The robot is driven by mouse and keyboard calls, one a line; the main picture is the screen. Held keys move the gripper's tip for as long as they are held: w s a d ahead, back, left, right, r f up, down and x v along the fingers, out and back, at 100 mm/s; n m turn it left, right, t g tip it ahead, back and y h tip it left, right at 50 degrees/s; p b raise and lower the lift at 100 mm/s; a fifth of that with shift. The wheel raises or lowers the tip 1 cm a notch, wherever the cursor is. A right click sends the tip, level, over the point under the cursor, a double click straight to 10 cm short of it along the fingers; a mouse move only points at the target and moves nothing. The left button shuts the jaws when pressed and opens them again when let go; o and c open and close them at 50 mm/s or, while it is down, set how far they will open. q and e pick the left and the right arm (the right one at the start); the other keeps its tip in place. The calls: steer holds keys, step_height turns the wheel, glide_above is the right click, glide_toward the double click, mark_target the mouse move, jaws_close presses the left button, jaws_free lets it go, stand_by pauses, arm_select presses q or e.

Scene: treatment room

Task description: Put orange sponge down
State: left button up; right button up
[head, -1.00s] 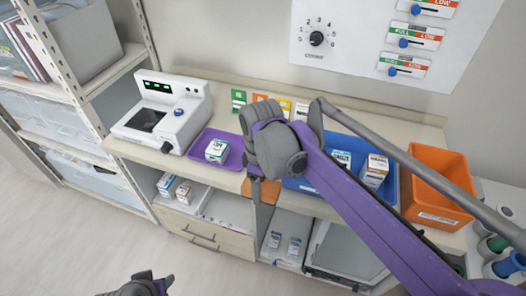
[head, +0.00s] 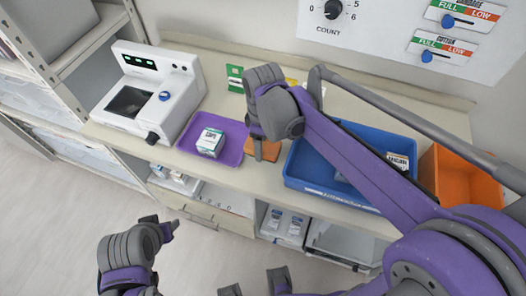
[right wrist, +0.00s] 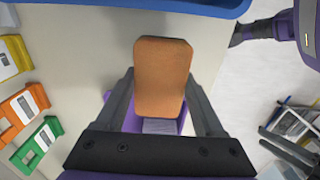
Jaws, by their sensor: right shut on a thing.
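The orange sponge (head: 265,150) is at the worktop (head: 345,215), in the gap between the purple tray (head: 236,151) and the blue tray (head: 330,193). My right gripper (head: 258,132) is shut on it from above; its arm hides part of the sponge. In the right wrist view the sponge (right wrist: 163,78) sits between both fingers. I cannot tell whether it touches the worktop. My left gripper (head: 254,286) is low at the picture's bottom edge, away from the worktop, with two fingers apart and nothing seen between them.
A small white box (head: 210,143) stands in the purple tray. A white device (head: 150,98) is at the left, an orange bin (head: 460,178) at the right. A box (head: 398,162) is in the blue tray, partly hidden by my arm.

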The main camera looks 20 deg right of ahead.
steer(key=shift+w+f, duration=0.1)
steer(key=shift+f, duration=2.25)
steer(key=shift+f, duration=0.2)
steer(key=o, duration=1.4)
steer(key=shift+o, duration=0.2)
steer(key=shift+r, duration=0.25)
step_height(320, 180, up, 12)
steer(key=shift+p, duration=0.35)
steer(key=shift+f, duration=0.1)
